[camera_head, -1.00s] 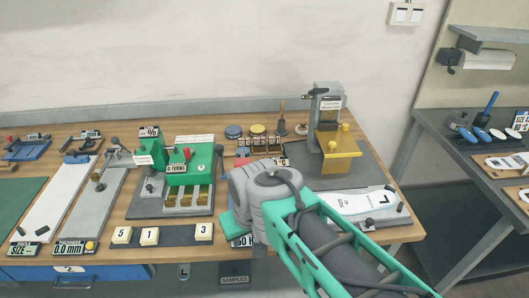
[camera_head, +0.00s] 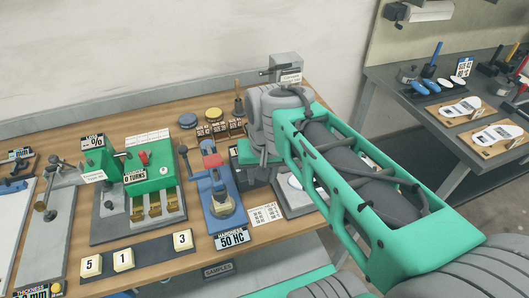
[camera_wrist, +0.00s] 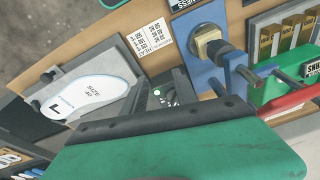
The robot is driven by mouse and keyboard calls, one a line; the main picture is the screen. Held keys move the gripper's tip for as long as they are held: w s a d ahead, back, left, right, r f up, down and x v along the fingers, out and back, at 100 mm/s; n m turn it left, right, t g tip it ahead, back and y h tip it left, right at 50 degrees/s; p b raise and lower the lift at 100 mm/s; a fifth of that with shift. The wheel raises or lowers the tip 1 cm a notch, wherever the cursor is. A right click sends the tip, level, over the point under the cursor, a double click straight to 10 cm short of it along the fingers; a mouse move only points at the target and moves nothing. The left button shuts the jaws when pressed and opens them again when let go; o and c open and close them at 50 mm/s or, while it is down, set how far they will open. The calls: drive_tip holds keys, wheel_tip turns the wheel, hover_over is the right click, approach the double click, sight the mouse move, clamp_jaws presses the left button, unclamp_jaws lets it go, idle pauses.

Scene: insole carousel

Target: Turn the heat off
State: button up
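A printed card (camera_head: 266,214) lies near the bench's front edge. It also shows in the wrist view (camera_wrist: 150,40), where one heading seems to read HEAT. I see no switch that I can name as the heat control. My gripper (camera_head: 247,151) is over the bench in front of that unit. In the wrist view, its green body (camera_wrist: 180,150) and dark edge fill the bottom.
A blue hardness device (camera_head: 220,212) reading 50 HC stands left of the card. A green press (camera_head: 150,170) with a red knob is farther left. Number blocks (camera_head: 124,260) line the front. An insole (camera_wrist: 85,98) marked L lies right of the card in the head view. A second bench (camera_head: 400,75) is at right.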

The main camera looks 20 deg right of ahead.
drive_tip(key=w+r+m, duration=0.1)
drive_tip(key=w, duration=0.2)
drive_tip(key=w+r+m+g+p, duration=0.1)
drive_tip(key=w+m, duration=0.1)
drive_tip(key=w, duration=0.1)
drive_tip(key=w+r+m+g, duration=0.1)
drive_tip(key=w+m, duration=0.1)
drive_tip(key=w, duration=0.2)
drive_tip(key=shift+d+r+p, duration=0.1)
drive_tip(key=shift+r+p, duration=0.05)
drive_tip(key=shift+p, duration=0.15)
drive_tip(key=shift+w+m, duration=0.1)
drive_tip(key=shift+m, duration=0.2)
wheel_tip(320, 180, down, 8)
drive_tip(key=shift+r+p, duration=0.2)
drive_tip(key=shift+p, duration=0.1)
drive_tip(key=shift+c, duration=0.2)
clamp_jaws()
